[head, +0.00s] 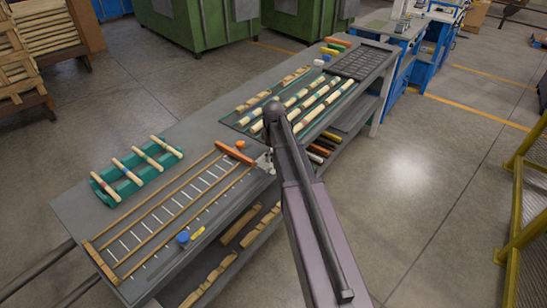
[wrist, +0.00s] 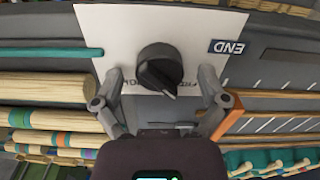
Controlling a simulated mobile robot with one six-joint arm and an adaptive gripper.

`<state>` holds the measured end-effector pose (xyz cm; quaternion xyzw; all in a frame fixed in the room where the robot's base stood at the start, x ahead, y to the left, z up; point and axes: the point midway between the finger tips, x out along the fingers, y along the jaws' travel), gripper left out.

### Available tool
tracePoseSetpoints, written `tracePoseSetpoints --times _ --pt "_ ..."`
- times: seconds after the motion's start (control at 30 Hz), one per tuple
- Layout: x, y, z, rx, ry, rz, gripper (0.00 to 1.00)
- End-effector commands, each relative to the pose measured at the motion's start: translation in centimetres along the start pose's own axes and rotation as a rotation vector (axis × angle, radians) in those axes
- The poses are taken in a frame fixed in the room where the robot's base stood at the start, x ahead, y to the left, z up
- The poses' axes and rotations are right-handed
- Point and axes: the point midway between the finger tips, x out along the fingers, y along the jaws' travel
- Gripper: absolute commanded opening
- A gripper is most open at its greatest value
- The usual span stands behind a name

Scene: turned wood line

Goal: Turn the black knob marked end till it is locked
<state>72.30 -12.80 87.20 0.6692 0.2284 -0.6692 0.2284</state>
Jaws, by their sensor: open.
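In the wrist view the black knob (wrist: 159,70) sits on a white plate (wrist: 120,25). A dark blue label reading END (wrist: 229,47) is upside down at the plate's right edge. The knob's pointed end faces down and slightly right. Other lettering on the plate is partly hidden by the knob. My gripper (wrist: 161,76) is open, one finger on each side of the knob, with a visible gap on both sides. In the head view my arm covers the knob, and only a bit of my gripper shows beside the bench edge.
The grey bench (head: 75,205) carries a ruled wooden frame (head: 140,215), a green rack of turned pieces (head: 133,185) and a green mat with striped spindles (head: 250,105). An orange bar (head: 235,152) lies near my gripper. Open floor is at right, before a yellow rail (head: 515,190).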

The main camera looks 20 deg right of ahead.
Motion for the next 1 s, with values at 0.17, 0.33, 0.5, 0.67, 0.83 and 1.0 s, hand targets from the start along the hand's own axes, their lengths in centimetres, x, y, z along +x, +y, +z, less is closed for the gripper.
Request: tracePoseSetpoints --times 0.17,0.33,0.5,0.67,0.83,1.0 --pt "0.1 0.0 0.0 0.0 0.0 0.0 0.93" --pt "0.08 0.0 0.0 0.0 0.0 0.0 0.93" --pt "0.08 0.0 0.0 0.0 0.0 0.0 0.45" --pt "0.09 0.0 0.0 0.0 0.0 0.0 0.11" --pt "0.1 -0.02 0.01 0.003 0.0 -0.001 0.11" --pt "0.1 -0.04 0.02 0.026 0.0 -0.001 0.11"
